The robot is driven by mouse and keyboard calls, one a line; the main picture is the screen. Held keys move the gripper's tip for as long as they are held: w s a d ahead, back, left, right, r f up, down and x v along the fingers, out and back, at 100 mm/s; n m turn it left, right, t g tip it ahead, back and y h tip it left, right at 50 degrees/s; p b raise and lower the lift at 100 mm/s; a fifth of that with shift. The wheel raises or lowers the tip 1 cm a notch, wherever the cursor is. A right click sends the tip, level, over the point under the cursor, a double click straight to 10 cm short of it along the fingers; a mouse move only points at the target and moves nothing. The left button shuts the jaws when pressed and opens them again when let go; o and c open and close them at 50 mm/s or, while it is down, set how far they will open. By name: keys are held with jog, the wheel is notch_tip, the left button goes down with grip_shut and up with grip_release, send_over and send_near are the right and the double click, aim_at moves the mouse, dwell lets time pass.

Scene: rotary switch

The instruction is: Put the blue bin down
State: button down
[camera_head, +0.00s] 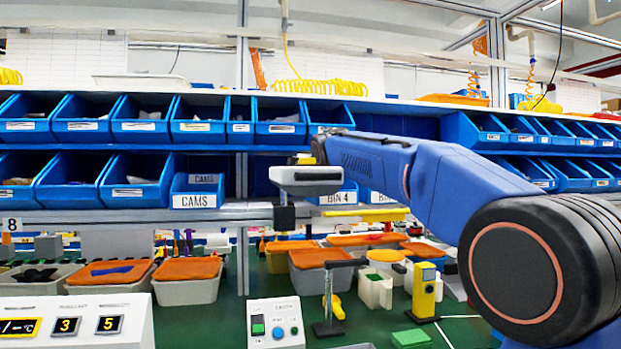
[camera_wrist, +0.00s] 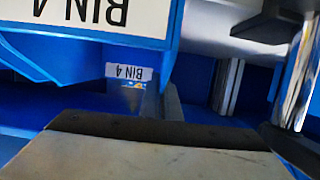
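A blue bin labelled BIN 4 (camera_head: 339,186) is at the lower rack level in the head view, just right of my gripper (camera_head: 285,217) and partly behind it. In the wrist view, a blue bin front with a large upside-down BIN 4 label (camera_wrist: 75,12) is close at the top left. A smaller BIN 4 label (camera_wrist: 127,72) shows on a surface behind it. My gripper hangs at the shelf's front edge. Dark gripper parts show at the bottom and top right of the wrist view. I cannot tell whether they touch the bin, and its gripped part is hidden.
Below are orange-lidded grey tubs (camera_head: 188,280), a white switch box (camera_head: 276,322) and a yellow device (camera_head: 425,290). My arm covers part of the right side.

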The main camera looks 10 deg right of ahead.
jog(key=c, duration=2)
grip_release()
jog(key=shift+s+r, duration=0.1)
jog(key=shift+r, duration=0.05)
jog(key=v, duration=1.1)
jog(key=shift+s, duration=0.35)
jog(key=shift+r, duration=0.1)
